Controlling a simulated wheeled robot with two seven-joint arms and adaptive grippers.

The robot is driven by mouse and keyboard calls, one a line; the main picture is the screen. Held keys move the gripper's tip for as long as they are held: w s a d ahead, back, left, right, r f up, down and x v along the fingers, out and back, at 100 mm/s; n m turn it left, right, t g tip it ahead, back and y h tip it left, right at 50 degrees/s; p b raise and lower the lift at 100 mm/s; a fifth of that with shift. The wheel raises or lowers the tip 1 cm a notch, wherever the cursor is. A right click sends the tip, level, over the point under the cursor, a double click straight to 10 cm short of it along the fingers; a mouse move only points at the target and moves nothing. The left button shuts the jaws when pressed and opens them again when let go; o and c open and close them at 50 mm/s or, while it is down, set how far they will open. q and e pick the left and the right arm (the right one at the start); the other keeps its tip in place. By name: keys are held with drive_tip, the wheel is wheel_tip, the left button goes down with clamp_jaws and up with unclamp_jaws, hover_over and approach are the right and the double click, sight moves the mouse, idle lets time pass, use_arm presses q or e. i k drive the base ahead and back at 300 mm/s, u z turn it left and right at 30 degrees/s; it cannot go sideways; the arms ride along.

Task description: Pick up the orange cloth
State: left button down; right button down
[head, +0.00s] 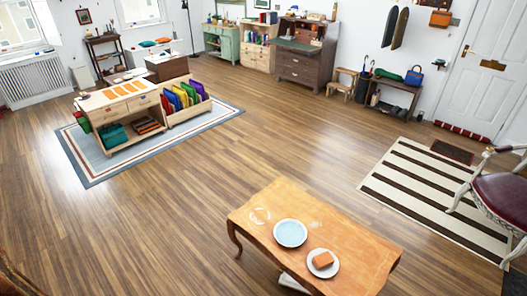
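A small orange block-shaped item (323,258), which may be a folded orange cloth, lies on a white plate (324,272) on the low wooden table (350,241) at the bottom centre right. Several flat orange pieces (115,92) lie on top of the pale wooden unit (141,103) at the left; I cannot tell if they are cloth. Neither of my grippers is in view.
A light blue plate (290,233) sits left of the white plate. A striped rug (425,192) and a dark red chair (500,199) are at the right. A dark bureau (302,68) stands at the back. The wooden floor (250,150) between is clear.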

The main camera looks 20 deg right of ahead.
sight(321, 262)
drive_tip(key=z, duration=1.3)
